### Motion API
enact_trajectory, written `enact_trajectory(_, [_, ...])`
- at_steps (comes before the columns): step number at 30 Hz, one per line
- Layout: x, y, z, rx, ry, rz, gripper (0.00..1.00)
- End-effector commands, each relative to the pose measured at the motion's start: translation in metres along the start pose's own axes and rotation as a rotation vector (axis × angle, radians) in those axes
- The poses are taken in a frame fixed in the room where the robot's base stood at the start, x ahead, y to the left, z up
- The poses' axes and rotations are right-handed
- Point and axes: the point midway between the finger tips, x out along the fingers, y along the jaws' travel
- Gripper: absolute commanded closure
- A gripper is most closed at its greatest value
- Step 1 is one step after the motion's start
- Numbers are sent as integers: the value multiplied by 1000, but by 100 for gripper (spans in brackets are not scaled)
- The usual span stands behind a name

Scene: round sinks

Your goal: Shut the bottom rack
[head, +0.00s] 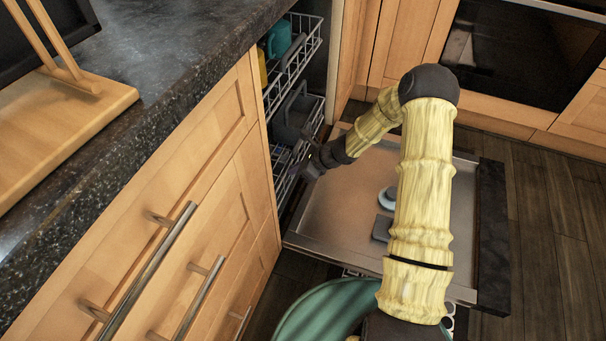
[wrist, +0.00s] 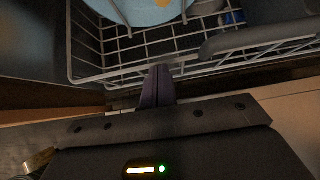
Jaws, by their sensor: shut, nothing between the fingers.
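The bottom rack (head: 281,165) is a light wire basket at the dishwasher opening in the head view; my gripper partly hides it. A wire rack (wrist: 90,58) also crosses the top of the wrist view, holding a light blue round dish (wrist: 140,10). My gripper (head: 303,168) is low in front of the rack, above the inner end of the open door. In the wrist view my gripper (wrist: 157,72) has its dark fingers together and empty, with tips at the rack's front lower wire. I cannot tell whether they touch it.
The open dishwasher door (head: 335,210) lies flat below my arm, with pale and grey items (head: 384,228) on it. An upper rack (head: 292,60) holds a teal cup (head: 279,38). The dark countertop (head: 180,70) and wooden cabinets (head: 215,185) bound the left side. Wooden floor lies right.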

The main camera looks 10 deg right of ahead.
Motion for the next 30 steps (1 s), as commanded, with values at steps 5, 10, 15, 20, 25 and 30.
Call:
enact_trajectory(5, [9,-4,8,8,1,-8,100])
enact_trajectory(10, [9,-6,9,11,1,-11,100])
enact_trajectory(15, [8,-6,8,11,1,-10,100])
enact_trajectory(20, [-1,-7,-1,13,1,-11,100])
enact_trajectory(25, [-18,-7,-16,8,1,-5,100])
enact_trajectory(30, [-54,-4,-7,0,0,1,100])
